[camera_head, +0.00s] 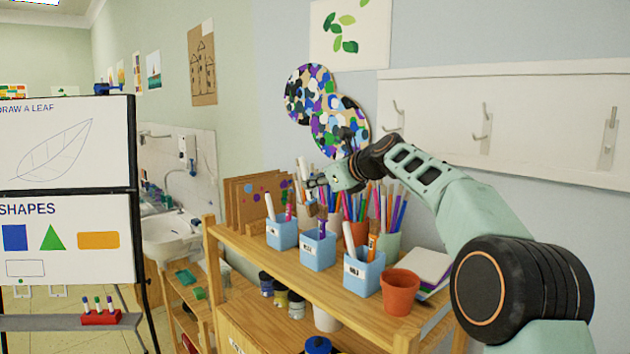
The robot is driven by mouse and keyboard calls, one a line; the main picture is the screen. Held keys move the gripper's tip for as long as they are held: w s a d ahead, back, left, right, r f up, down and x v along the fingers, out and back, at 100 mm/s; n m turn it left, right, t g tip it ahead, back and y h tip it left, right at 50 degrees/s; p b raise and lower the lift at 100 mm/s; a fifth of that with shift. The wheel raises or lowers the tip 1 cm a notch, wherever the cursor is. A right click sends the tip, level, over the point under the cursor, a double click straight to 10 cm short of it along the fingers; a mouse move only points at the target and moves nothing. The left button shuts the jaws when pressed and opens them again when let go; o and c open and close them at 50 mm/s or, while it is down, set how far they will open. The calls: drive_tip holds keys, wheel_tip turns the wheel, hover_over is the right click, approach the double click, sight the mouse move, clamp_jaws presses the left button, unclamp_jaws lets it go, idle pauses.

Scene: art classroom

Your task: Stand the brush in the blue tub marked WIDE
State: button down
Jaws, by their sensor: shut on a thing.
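Three small blue tubs stand in a row on the wooden shelf top: a left one (282,236), a middle one (318,254) and a right one (363,276). Each has a small white label; the lettering is too small to read surely, so I cannot tell which says WIDE. My gripper (316,186) is above the left and middle tubs, pointing left, and is shut on what looks like the brush (312,208). Only a small brown part of it shows below the fingers. A purple-handled item (322,228) shows at the middle tub's mouth.
White and coloured markers stand in the left and right tubs. Behind are pots crowded with pencils (390,212) and brown boards (255,203). A terracotta pot (400,292) and a paper stack (428,270) are at right. Paint jars (281,297) sit below.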

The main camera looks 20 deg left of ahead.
sight(311, 216)
drive_tip(key=shift+w+d+f, duration=0.15)
drive_tip(key=shift+w+f, duration=0.05)
drive_tip(key=shift+f, duration=0.35)
drive_tip(key=shift+w+d+f, duration=0.1)
drive_tip(key=shift+w+f, duration=0.05)
drive_tip(key=shift+f, duration=0.35)
drive_tip(key=f+b, duration=0.2)
drive_tip(key=w+f+b, duration=0.1)
drive_tip(key=shift+d+f, duration=0.15)
drive_tip(key=shift+d, duration=0.1)
drive_tip(key=shift+s+a+f+b, duration=0.15)
drive_tip(key=shift+s+f+b, duration=0.1)
drive_tip(key=shift+f+b, duration=0.65)
drive_tip(key=shift+s+a+f+b, duration=0.1)
drive_tip(key=shift+s+f+b, duration=0.15)
drive_tip(key=shift+f+b, duration=0.6)
drive_tip(key=shift+f, duration=0.2)
drive_tip(key=c, duration=1.9)
unclamp_jaws()
